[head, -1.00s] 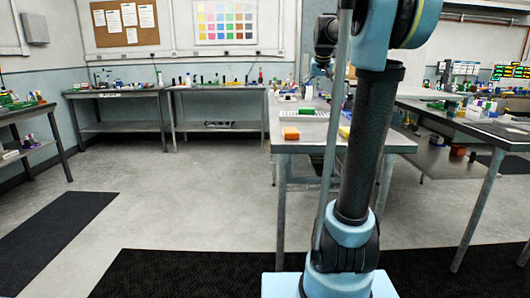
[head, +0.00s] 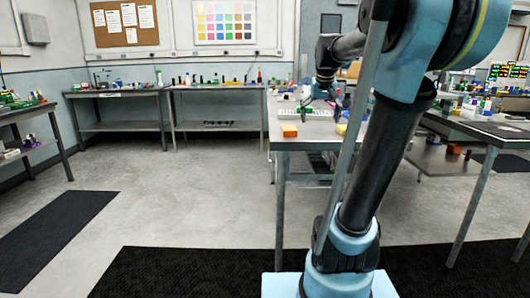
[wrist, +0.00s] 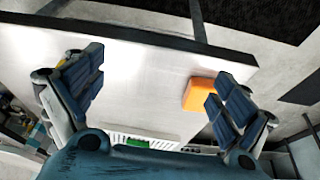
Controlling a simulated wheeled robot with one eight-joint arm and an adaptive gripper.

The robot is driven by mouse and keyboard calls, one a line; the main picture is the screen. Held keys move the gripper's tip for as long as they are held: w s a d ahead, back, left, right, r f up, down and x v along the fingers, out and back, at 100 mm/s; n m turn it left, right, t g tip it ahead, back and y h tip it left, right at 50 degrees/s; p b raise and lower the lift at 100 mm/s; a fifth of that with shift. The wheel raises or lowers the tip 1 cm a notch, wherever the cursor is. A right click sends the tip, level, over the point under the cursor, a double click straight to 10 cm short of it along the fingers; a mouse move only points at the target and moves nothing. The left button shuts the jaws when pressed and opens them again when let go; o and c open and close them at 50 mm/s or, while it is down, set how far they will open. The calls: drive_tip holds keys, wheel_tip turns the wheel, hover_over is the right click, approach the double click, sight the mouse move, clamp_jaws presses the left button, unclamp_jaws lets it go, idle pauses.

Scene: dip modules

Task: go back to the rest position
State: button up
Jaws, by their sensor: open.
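My gripper (wrist: 155,78) is open and empty above the light table top, with its two blue-padded fingers spread wide in the wrist view. In the head view the gripper (head: 318,103) is small and dark over the middle table (head: 320,144), partly hidden by my arm. An orange block (wrist: 198,94) lies on the table beside the right finger in the wrist view. It also shows near the table's front left corner in the head view (head: 289,130).
A white rack (head: 300,114) lies behind the orange block, with a green part (wrist: 138,142) on it. A yellow block (head: 341,129) lies to the right. Benches with small items line the back wall. The floor at left is clear, with dark mats (head: 50,232).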

drive_tip(key=s+a+f, duration=0.1)
drive_tip(key=s+f, duration=1)
drive_tip(key=s, duration=0.3)
drive_tip(key=shift+s+f+g, duration=0.3)
drive_tip(key=shift+f+g, duration=0.1)
drive_tip(key=shift+o, duration=0.7)
drive_tip(key=s+a+f, duration=0.1)
drive_tip(key=s+f, duration=1.1)
drive_tip(key=f, duration=0.2)
drive_tip(key=shift+s+n+g, duration=0.25)
drive_tip(key=shift+n+g, duration=0.15)
drive_tip(key=shift+f, duration=0.1)
drive_tip(key=shift+c, duration=0.6)
